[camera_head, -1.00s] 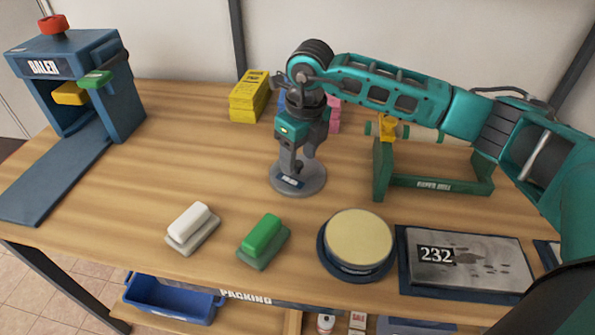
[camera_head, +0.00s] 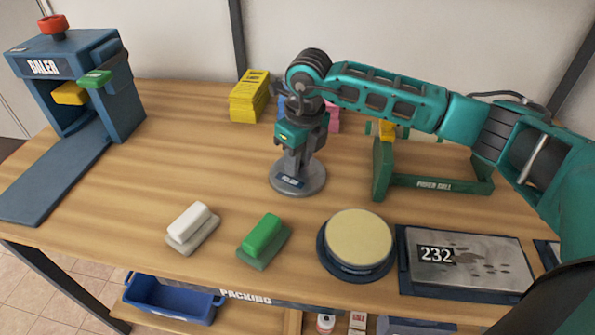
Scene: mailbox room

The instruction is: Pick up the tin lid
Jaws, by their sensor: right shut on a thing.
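The tin lid appears to be the grey round disc (camera_head: 312,186) with a small dark blue label, near the middle of the table. It looks flat on the wood. My right gripper (camera_head: 297,164) reaches down over it from above and is shut on its raised middle part, which the fingers mostly hide. I see no clear gap between disc and table. My left gripper is not in view.
A white block (camera_head: 192,226), a green block (camera_head: 265,238), a cream-topped round pad (camera_head: 359,238) and a grey plate marked 232 (camera_head: 480,262) line the front. A blue baler (camera_head: 120,110) stands left, yellow boxes (camera_head: 248,98) behind, a green paper roll stand (camera_head: 382,172) right.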

